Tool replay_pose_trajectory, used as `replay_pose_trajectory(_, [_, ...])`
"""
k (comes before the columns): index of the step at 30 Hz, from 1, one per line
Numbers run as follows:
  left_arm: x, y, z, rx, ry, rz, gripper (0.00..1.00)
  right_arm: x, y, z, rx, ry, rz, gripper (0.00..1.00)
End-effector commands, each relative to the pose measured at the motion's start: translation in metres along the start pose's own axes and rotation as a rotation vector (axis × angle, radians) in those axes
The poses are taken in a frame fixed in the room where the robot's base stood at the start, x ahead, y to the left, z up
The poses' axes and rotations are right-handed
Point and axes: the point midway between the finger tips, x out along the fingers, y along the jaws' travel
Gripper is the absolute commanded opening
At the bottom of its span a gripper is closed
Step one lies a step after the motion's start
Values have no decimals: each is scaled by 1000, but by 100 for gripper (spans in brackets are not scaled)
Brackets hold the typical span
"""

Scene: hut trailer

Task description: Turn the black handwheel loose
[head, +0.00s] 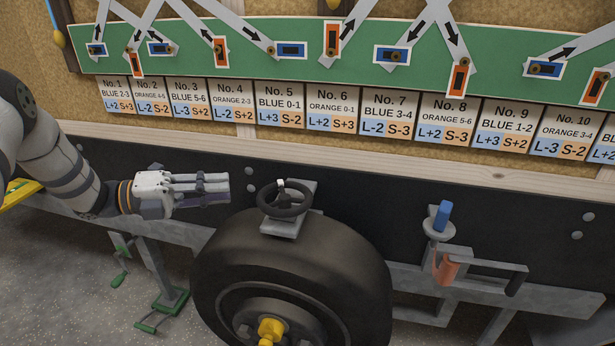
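The black handwheel (284,211) sits on a grey bracket just above the big black tyre, against the dark trailer side. My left gripper (228,188) reaches in from the left at about the wheel's height. Its fingers point right towards the handwheel and end a little short of its left rim, with a gap between. The fingers look extended and hold nothing that I can see; how far apart they are is hard to tell from this angle. My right gripper is not in view.
The tyre (293,285) fills the space below the handwheel. A blue knob (442,216) and an orange handle (445,268) are on the right. Number cards (334,106) hang below a green board (270,75). Green-footed metal legs (168,302) stand at lower left.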

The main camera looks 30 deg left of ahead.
Motion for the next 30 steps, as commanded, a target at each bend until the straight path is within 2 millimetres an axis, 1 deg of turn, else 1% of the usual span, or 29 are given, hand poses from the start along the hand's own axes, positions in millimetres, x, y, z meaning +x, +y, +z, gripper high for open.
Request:
replay_pose_trajectory(2, [7, 0, -1, 9, 6, -3, 23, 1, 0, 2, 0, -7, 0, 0])
replay_pose_trajectory(5, [29, 0, -2, 6, 9, -3, 23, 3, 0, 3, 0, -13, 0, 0])
replay_pose_trajectory(9, [67, 1, -2, 4, 8, -2, 23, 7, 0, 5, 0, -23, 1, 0])
replay_pose_trajectory(12, [90, 1, -2, 4, 7, -1, 23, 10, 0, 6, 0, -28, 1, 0])
replay_pose_trajectory(15, [106, 1, -2, 3, 5, 0, 23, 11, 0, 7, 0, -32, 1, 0])
replay_pose_trajectory(19, [118, 0, -2, 4, 5, -1, 23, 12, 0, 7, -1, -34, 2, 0])
replay_pose_trajectory(26, [120, -1, -1, 4, 4, -1, 23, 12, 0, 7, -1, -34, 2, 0])
replay_pose_trajectory(27, [120, -1, -1, 4, 4, -1, 21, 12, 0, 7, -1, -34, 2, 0])
replay_pose_trajectory(30, [120, -1, -1, 4, 4, -2, 0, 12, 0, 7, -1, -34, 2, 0])
